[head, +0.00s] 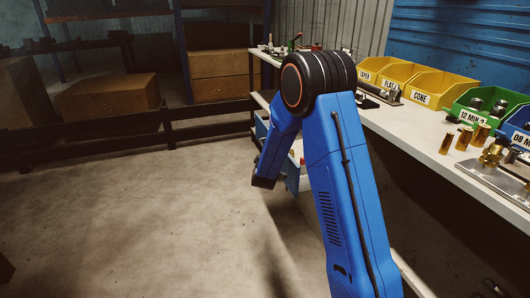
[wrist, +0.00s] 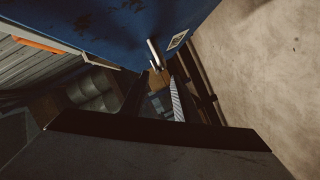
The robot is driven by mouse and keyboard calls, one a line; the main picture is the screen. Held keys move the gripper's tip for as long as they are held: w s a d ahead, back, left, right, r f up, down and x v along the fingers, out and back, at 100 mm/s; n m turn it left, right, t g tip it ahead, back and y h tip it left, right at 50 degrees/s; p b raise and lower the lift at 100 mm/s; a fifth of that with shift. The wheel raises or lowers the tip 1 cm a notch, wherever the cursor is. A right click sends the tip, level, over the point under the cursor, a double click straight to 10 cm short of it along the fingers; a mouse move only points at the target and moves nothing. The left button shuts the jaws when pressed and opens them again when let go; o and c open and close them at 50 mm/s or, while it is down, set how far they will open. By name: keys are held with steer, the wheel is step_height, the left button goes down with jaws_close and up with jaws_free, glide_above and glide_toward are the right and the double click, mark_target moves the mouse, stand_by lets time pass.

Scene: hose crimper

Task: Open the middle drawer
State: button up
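In the wrist view a blue drawer front (wrist: 100,22) fills the top, with a pale bar handle (wrist: 154,54) and a small framed label (wrist: 177,40). I cannot tell which drawer of the cabinet this is. My gripper (wrist: 157,92) shows as two dark fingers standing apart, with nothing seen between them. The handle lies just beyond the fingertips; whether they touch it is not clear. In the head view my blue arm hides the gripper and most of the cabinet. A bit of blue under the bench (head: 262,127) shows left of my arm.
The white workbench (head: 425,140) runs along the right, carrying yellow bins (head: 394,76), a green bin (head: 480,103) and brass fittings (head: 491,154). Shelving with cardboard boxes (head: 110,97) stands at the back left. The concrete floor (head: 130,215) on the left is clear.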

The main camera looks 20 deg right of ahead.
steer(key=v, duration=0.9)
steer(key=shift+s, duration=0.4)
steer(key=shift+a+r, duration=0.1)
steer(key=shift+r, duration=0.05)
steer(key=s+a+r+m+g+y, duration=0.1)
steer(key=s+r+m+g+y, duration=0.15)
steer(key=s+r, duration=0.5)
steer(key=s+a+r+m+g+y, duration=0.1)
steer(key=s+a+r+g+y, duration=0.2)
steer(key=s, duration=0.7)
steer(key=s+d+r+m+g, duration=0.1)
steer(key=s+d+m+g, duration=0.1)
steer(key=s, duration=1.4)
steer(key=s+d+r+m+g, duration=0.1)
steer(key=s+d, duration=0.3)
steer(key=s, duration=1.2)
steer(key=shift+s+r+m+g+h, duration=0.25)
steer(key=shift+s+m+g+h, duration=0.15)
steer(key=shift+m+g, duration=0.45)
